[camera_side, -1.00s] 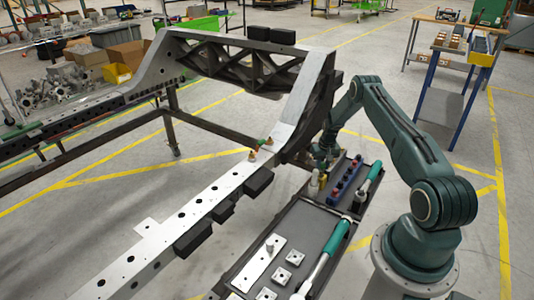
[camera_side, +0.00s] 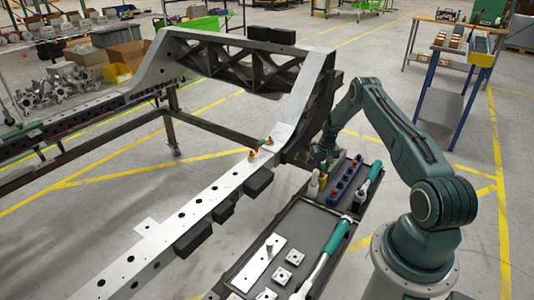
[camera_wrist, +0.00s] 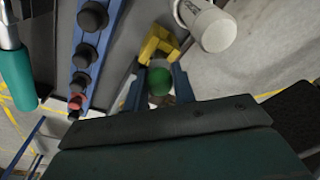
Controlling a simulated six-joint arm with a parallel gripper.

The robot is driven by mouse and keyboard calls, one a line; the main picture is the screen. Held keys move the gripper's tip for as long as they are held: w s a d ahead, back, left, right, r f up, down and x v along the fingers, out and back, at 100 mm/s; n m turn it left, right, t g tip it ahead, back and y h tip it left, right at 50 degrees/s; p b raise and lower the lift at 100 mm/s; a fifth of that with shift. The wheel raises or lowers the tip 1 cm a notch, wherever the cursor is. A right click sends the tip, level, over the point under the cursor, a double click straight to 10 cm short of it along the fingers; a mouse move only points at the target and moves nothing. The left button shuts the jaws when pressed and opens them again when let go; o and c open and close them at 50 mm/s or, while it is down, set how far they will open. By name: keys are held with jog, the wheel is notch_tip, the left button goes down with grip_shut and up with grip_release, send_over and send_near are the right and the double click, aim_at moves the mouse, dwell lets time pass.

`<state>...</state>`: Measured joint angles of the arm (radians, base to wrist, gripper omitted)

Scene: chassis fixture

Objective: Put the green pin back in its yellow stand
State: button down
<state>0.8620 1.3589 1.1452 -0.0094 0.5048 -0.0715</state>
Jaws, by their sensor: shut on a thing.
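The green pin (camera_wrist: 159,81) shows in the wrist view as a round green head between the two blue fingers of my gripper (camera_wrist: 158,90), which is shut on it. The yellow stand (camera_wrist: 160,42) is just beyond the pin in that view, very near it. I cannot tell whether the pin's lower end is above the stand or inside it; the head and fingers hide it. In the side view my gripper (camera_side: 322,160) is low over the far end of the dark tray, and the pin cannot be made out there.
A white bottle (camera_wrist: 210,26) stands close beside the yellow stand. A blue rack of dark sockets (camera_wrist: 88,52) and a green-handled tool (camera_wrist: 15,72) are on the other side. The chassis rail (camera_side: 215,192) runs left of the tray (camera_side: 300,225).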

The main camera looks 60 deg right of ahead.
jog(key=shift+f, duration=1)
jog(key=c, duration=1.1)
grip_release()
jog(key=shift+c, duration=0.5)
jog(key=shift+r, duration=3.5)
